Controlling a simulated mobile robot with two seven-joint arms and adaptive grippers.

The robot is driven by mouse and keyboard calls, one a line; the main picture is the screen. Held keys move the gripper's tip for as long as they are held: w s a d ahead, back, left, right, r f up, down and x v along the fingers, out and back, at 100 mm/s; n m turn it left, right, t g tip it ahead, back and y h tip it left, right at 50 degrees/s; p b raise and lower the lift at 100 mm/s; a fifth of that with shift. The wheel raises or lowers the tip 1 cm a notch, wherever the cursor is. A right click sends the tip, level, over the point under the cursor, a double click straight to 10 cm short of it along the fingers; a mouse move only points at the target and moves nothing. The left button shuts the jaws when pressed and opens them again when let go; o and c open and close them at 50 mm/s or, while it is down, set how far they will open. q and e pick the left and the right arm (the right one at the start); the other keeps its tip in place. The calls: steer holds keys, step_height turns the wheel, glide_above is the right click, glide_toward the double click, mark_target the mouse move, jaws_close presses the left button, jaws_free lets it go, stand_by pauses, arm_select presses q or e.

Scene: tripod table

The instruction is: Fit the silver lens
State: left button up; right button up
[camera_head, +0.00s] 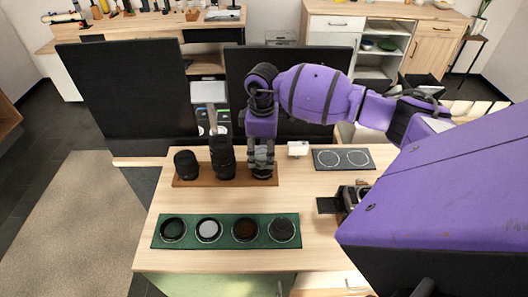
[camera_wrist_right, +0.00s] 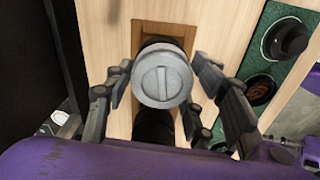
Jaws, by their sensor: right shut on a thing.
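The silver lens (camera_wrist_right: 163,82) shows in the right wrist view as a round grey cap with a slot bar across it. It is upright at the right end of a brown wooden board (camera_head: 210,182) on the table. My right gripper (camera_head: 262,158) comes down over it from above, with fingers on both sides, and is shut on it. In the head view the fingers hide most of the lens. A camera body (camera_head: 350,197) lies on the table to the right, partly hidden by my purple arm. My left gripper is not in view.
Two black lenses (camera_head: 186,164) (camera_head: 222,158) stand on the same board, close to the gripper's left. A green tray (camera_head: 160,241) with several round filters lies in front. A dark mat with two rings (camera_head: 343,158) and a small white block (camera_head: 298,149) are to the right.

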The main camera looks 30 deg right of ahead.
steer(key=shift+s+f+m, duration=0.2)
steer(key=shift+f+m, duration=0.1)
steer(key=shift+f, duration=0.05)
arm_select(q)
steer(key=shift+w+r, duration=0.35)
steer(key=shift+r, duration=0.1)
arm_select(e)
steer(key=shift+m, duration=0.3)
steer(key=o, duration=0.8)
steer(key=shift+f+m, duration=0.1)
steer(key=shift+m, duration=0.4)
steer(key=o, duration=0.5)
steer(key=shift+w, duration=0.1)
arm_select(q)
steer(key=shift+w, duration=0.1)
arm_select(e)
steer(key=shift+r, duration=0.25)
steer(key=shift+o, duration=0.3)
steer(key=shift+o, duration=1)
steer(key=shift+w, duration=0.1)
